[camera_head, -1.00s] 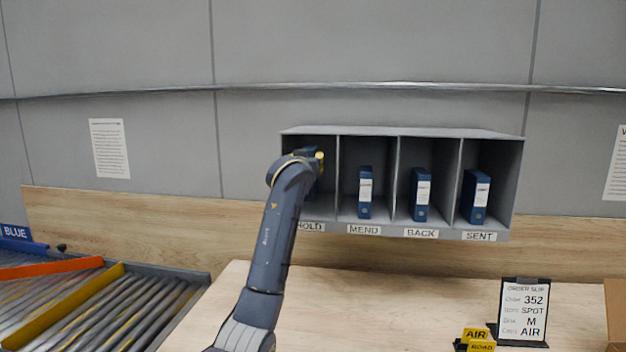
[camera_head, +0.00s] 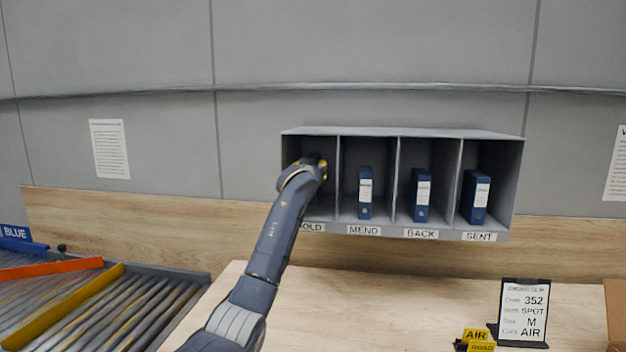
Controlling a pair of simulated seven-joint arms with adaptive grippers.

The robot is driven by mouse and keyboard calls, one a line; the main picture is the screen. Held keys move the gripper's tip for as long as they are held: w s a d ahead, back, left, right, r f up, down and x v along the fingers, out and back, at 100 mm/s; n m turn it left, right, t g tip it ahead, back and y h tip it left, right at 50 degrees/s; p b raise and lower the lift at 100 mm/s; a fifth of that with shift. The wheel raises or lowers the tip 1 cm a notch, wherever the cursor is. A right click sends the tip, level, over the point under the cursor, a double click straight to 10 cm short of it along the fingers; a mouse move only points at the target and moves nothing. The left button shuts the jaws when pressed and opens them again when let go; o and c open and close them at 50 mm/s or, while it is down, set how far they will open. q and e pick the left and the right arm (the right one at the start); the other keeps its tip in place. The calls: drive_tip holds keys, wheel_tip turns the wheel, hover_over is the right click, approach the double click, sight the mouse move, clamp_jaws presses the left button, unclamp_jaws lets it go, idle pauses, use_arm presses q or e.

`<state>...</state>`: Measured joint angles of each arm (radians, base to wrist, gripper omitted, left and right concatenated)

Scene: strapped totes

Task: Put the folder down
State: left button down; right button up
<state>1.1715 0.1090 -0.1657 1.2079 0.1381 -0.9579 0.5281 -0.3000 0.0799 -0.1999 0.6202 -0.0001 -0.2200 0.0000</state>
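My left arm reaches up from the bottom into the leftmost compartment, marked HOLD, of a grey pigeonhole shelf (camera_head: 430,133). The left gripper (camera_head: 322,170) is at that compartment's opening, mostly hidden by my own wrist. Its fingers cannot be made out. A little dark blue (camera_head: 315,198) shows below the wrist in the HOLD compartment, perhaps part of a folder; whether the gripper holds it cannot be told. Blue folders with white labels stand upright in MEND (camera_head: 365,193), BACK (camera_head: 420,195) and SENT (camera_head: 475,197). My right gripper is not in view.
A wooden table (camera_head: 400,300) below the shelf is largely clear. An order slip stand (camera_head: 524,310), yellow AIR and ROAD blocks (camera_head: 477,340) and a cardboard box (camera_head: 616,312) are at its right. A roller conveyor (camera_head: 110,310) lies at left.

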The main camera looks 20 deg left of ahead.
use_arm(q)
wheel_tip(320, 180, down, 3)
drive_tip(key=shift+w+f, duration=0.15)
drive_tip(key=shift+f, duration=0.15)
drive_tip(key=shift+f, duration=0.15)
drive_tip(key=c, duration=1)
unclamp_jaws()
drive_tip(key=shift+c, duration=0.2)
drive_tip(key=s+d, duration=0.1)
drive_tip(key=s, duration=1.1)
drive_tip(key=shift+d, duration=0.2)
